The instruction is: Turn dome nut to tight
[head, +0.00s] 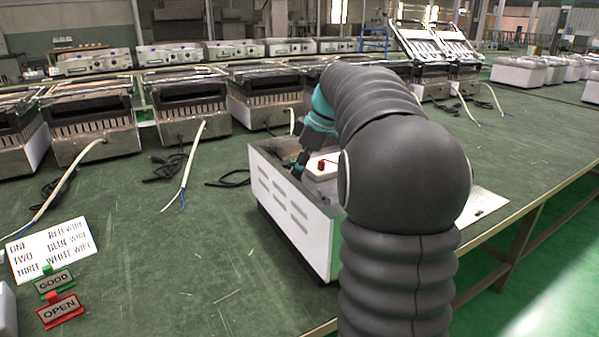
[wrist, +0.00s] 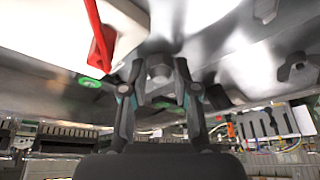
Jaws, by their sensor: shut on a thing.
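The dome nut (wrist: 160,72) is a small grey metal piece in the middle of the wrist view, on a shiny metal surface. My gripper (wrist: 159,80) has one dark finger on each side of it and is shut on it. The nut's threads and seating are hidden, so I cannot tell how tight it is. In the head view, my gripper (head: 302,160) reaches down into the open white heater housing (head: 290,205). My dark arm covers much of the housing, and the nut cannot be seen there.
A white block with a red part (head: 325,166) sits inside the housing; a red piece (wrist: 99,50) shows close left of my gripper. Several finished-looking heaters (head: 190,103) with cables line the bench behind. A label card (head: 50,250) and green and red tags lie left.

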